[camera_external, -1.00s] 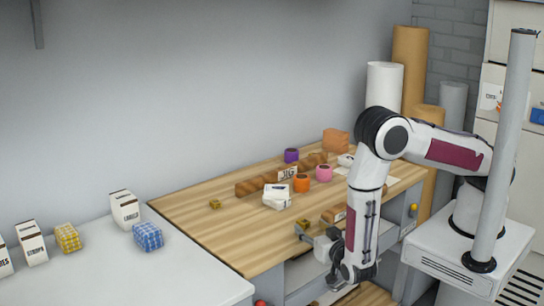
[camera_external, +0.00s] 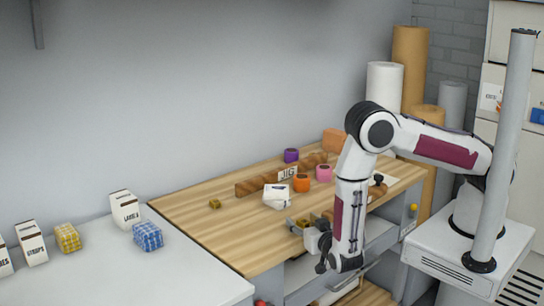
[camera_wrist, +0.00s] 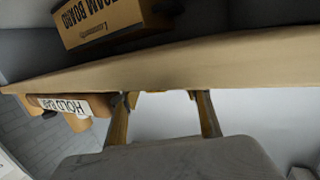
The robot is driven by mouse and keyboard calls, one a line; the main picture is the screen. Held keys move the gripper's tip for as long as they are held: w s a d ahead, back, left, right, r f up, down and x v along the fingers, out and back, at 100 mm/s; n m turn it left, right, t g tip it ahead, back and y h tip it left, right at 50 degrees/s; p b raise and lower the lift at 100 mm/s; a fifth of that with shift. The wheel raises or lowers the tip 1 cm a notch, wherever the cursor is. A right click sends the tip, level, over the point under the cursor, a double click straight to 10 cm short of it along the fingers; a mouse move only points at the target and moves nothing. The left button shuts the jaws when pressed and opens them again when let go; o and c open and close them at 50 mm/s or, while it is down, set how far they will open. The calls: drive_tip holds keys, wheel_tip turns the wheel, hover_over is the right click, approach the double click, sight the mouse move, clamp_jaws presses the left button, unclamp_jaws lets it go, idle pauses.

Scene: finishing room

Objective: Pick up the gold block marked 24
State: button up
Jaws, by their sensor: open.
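A small gold block (camera_external: 215,203) sits on the left part of the wooden bench top. Its marking is too small to read. My gripper (camera_external: 298,224) is at the bench's front edge, to the right of this block and apart from it. Small gold-brown patches show at the gripper's tip; I cannot tell whether they are only its fingers. In the wrist view my gripper (camera_wrist: 163,103) has its two tan fingers spread, with nothing visible between them. No gold block can be made out in that view.
The wooden bench (camera_external: 200,226) also holds a white box (camera_external: 277,196), an orange pot (camera_external: 301,183), a pink pot (camera_external: 323,173), a purple pot (camera_external: 291,155) and a brown bar (camera_external: 256,185). A foam board box (camera_wrist: 105,20) shows in the wrist view.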

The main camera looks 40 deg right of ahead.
sight(303, 220)
clamp_jaws()
drive_tip(key=shift+r, duration=0.2)
idle(0.4)
drive_tip(key=shift+r, duration=4.85)
